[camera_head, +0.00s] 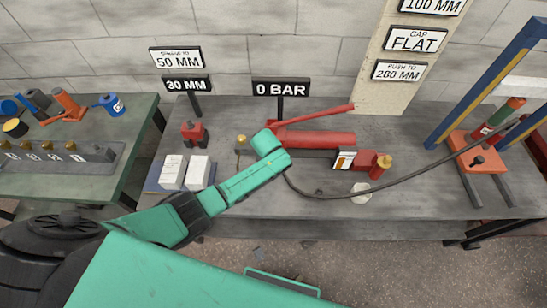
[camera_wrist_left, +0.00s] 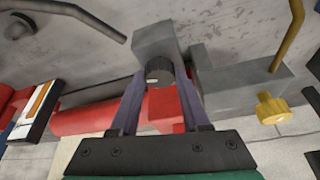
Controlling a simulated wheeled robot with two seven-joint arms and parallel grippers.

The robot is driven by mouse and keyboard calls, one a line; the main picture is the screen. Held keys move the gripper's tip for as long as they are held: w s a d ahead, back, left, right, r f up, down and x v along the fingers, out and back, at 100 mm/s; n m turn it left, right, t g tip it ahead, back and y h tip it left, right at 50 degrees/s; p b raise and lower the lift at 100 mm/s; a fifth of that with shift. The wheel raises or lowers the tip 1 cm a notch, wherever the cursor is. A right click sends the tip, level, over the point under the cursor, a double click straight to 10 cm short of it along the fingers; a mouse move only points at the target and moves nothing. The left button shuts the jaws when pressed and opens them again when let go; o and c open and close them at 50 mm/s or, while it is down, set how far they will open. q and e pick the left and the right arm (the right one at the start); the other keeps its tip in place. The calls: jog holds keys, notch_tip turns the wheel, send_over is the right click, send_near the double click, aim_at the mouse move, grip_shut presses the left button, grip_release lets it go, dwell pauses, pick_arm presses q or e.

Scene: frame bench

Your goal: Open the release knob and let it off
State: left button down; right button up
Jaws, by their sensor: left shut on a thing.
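The red hand pump (camera_head: 325,138) lies on the bench with its long red handle (camera_head: 320,115) above it. In the left wrist view its red body (camera_wrist_left: 85,117) runs across the lower left. My left gripper (camera_wrist_left: 161,68) is shut on a dark round knob (camera_wrist_left: 158,73) with a small white mark, beside a grey block (camera_wrist_left: 155,40). In the head view my left arm hides this knob and the pump's left end; the gripper (camera_head: 270,133) is at that end. A brass knob (camera_wrist_left: 272,108) sits apart to the right of the fingers. My right gripper is not in view.
A "0 BAR" sign (camera_head: 281,88) stands behind the pump. A dark hose (camera_head: 420,180) runs across the bench to a blue-posted press (camera_head: 480,85) at right. White blocks (camera_head: 197,169) and a small red jack (camera_head: 193,132) stand left of my arm. The front right bench surface is mostly clear.

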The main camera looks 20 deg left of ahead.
pick_arm(q)
jog(key=shift+w+r, duration=0.1)
jog(key=shift+r, duration=0.05)
jog(key=shift+c, duration=1.9)
grip_release()
jog(key=shift+s+r, duration=0.25)
jog(key=shift+r, duration=0.05)
jog(key=p+v, duration=0.1)
jog(key=v, duration=1.2)
jog(key=shift+s+r, duration=0.2)
jog(key=shift+r, duration=0.1)
